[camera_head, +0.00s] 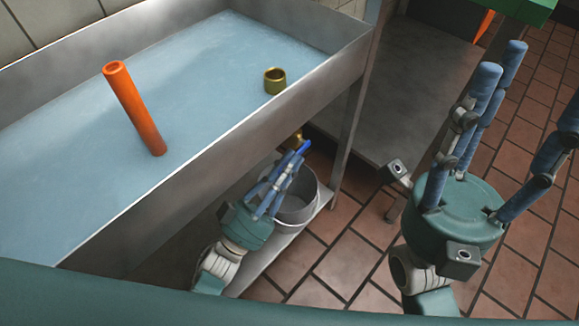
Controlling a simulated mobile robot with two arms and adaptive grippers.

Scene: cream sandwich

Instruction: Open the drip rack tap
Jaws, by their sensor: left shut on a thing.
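The drip rack is a grey metal trough (225,135) filled with pale blue liquid. Under its front edge is a brass tap (295,138) with a bright blue handle (305,147). My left gripper (288,166) is below the trough edge, shut on the tap handle. Its fingers hide part of the handle, so its exact angle is hard to tell. My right gripper (527,95) is at the right, over the floor, with its fingers spread and nothing between them.
An orange upright tube (135,108) and a brass ring (275,82) stand in the trough. A grey metal pot (298,205) sits on a low shelf under the tap. A metal table (410,95) stands to the right. Part of a green object (510,10) shows at the top right. Tiled floor is clear between.

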